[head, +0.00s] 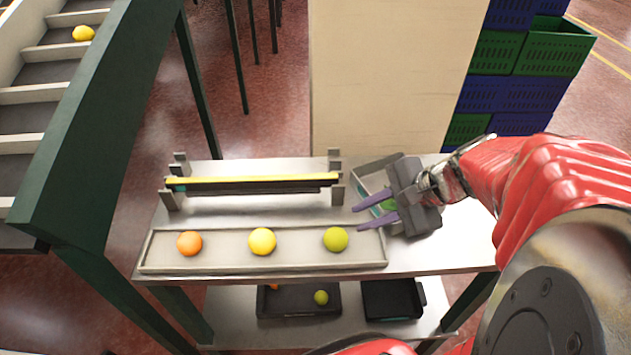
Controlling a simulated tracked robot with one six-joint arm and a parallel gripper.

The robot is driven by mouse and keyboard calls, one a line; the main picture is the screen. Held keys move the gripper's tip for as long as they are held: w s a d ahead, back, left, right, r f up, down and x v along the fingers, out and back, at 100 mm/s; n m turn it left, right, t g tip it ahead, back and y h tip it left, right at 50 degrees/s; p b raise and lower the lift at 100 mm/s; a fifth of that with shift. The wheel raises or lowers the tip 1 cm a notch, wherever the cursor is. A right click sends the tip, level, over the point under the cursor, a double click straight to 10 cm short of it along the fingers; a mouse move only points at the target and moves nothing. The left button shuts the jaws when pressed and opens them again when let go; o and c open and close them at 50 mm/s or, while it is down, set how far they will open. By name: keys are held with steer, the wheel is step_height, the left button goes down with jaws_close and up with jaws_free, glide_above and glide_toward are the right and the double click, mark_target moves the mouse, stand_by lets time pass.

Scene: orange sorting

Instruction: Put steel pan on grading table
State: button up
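The grading table (230,213) is a steel table with a long shallow tray on its front part. A grey, steel-looking rectangular pan (367,177) is at the table's right part, partly hidden behind my gripper. Something green shows inside it between my fingers. My gripper (356,219) has two purple fingers pointing left, spread apart, in front of or over the pan. I see nothing clamped between them. I cannot tell whether the fingers touch the pan or whether the pan rests on the tabletop.
The long tray (212,264) holds an orange (189,243), a yellow (262,241) and a green fruit (335,239). A yellow-topped bar rack (250,181) stands behind it. Black bins (392,300) sit on the lower shelf. A conveyor (110,110) is left, stacked crates (500,93) back right.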

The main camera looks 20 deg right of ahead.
steer(key=s+a+r+n+h, duration=0.4)
steer(key=a+r+n, duration=0.3)
steer(key=n, duration=1)
steer(key=shift+s+a+h, duration=0.35)
steer(key=shift+a+h, duration=0.25)
steer(key=shift+a, duration=0.45)
